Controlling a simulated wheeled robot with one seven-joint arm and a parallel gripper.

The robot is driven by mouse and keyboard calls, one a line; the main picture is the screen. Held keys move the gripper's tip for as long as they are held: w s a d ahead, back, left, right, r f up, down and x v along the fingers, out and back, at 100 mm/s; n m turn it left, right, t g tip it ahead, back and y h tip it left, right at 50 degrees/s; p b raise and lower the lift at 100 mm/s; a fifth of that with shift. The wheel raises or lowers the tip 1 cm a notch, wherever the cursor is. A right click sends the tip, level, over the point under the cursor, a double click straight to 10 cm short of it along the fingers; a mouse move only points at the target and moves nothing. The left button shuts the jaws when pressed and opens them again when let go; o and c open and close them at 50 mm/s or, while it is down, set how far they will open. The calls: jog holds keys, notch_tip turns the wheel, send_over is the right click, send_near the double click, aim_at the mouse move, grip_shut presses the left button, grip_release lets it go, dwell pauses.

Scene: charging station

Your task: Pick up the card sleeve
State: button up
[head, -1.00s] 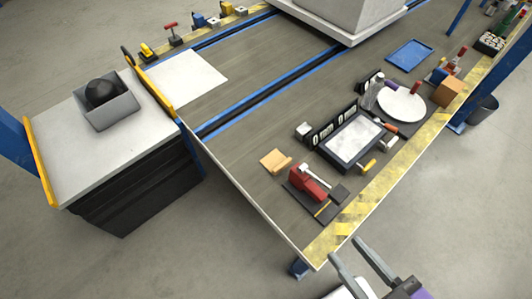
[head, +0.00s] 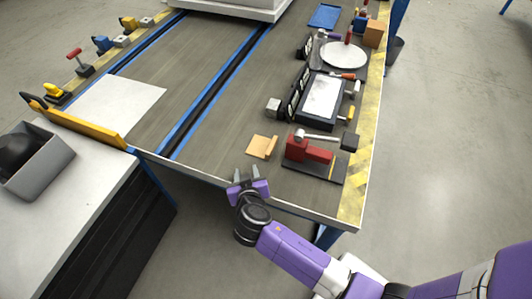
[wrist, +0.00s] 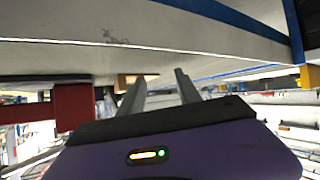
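What I take to be the card sleeve is a small tan, flat piece (head: 262,147) lying on the grey-brown table near its front edge, left of a red clamp-like tool. A tan edge, probably the same piece, shows in the wrist view (wrist: 123,80), beyond the fingers. My gripper (head: 248,173) is at the table's front edge, nearer than the tan piece and slightly left of it. Its two grey fingers point toward the table. They are apart with nothing between them, as the wrist view shows too (wrist: 160,85). It does not touch the tan piece.
The red tool (head: 308,150) on its dark plate stands close right of the tan piece. A black-framed tray (head: 322,98), a grey block (head: 274,107) and a white disc (head: 343,55) lie farther back. A side cabinet (head: 70,215) stands left. The table left of the tan piece is clear.

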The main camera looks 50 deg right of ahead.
aim_at(271, 148)
jog(key=d+m+g+h, duration=0.1)
jog(key=d+m, duration=0.1)
jog(key=d+r+m+g+h, duration=0.1)
jog(key=d+m+h, duration=0.1)
jog(key=s+d+m+g+h, duration=0.1)
jog(key=d+m+g, duration=0.1)
jog(key=m, duration=0.1)
jog(key=shift+d+r+h, duration=0.25)
jog(key=shift+r+h, duration=0.15)
jog(key=shift+d, duration=0.35)
jog(key=shift+b+x, duration=0.4)
jog(key=shift+x, duration=3.15)
jog(key=shift+r, duration=0.2)
grip_shut()
